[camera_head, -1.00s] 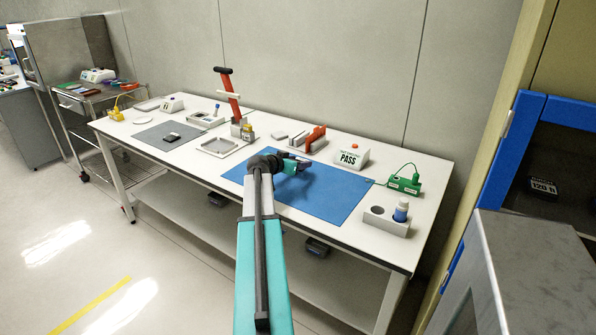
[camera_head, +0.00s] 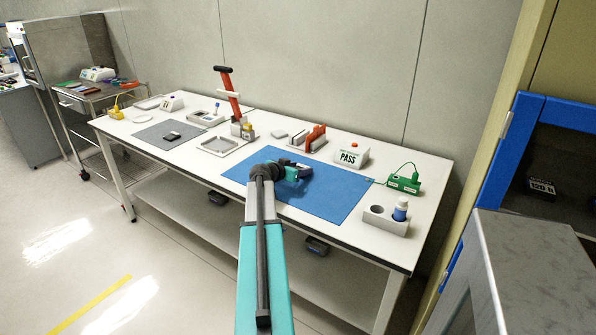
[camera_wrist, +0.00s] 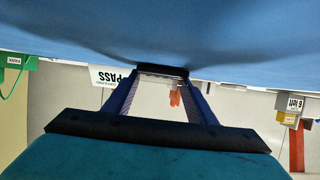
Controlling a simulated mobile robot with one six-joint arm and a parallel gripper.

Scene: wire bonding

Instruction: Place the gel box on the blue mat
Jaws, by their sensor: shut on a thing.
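My gripper (camera_head: 300,170) is over the upper middle of the blue mat (camera_head: 325,202), low and close to its surface. It is shut on the gel box, a small dark piece (camera_wrist: 163,71) between the fingertips in the wrist view. The blue mat (camera_wrist: 160,30) fills the top of that inverted view, right by the box. I cannot tell whether the box touches the mat. In the head view the box is too small and dark to separate from the fingers.
Behind the mat stand a PASS box (camera_head: 351,155) and a red-handled fixture (camera_head: 315,138). A green connector box (camera_head: 403,183) and a grey holder with a bottle (camera_head: 385,220) are at right. A steel tray (camera_head: 221,146) is at left. The mat's front part is clear.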

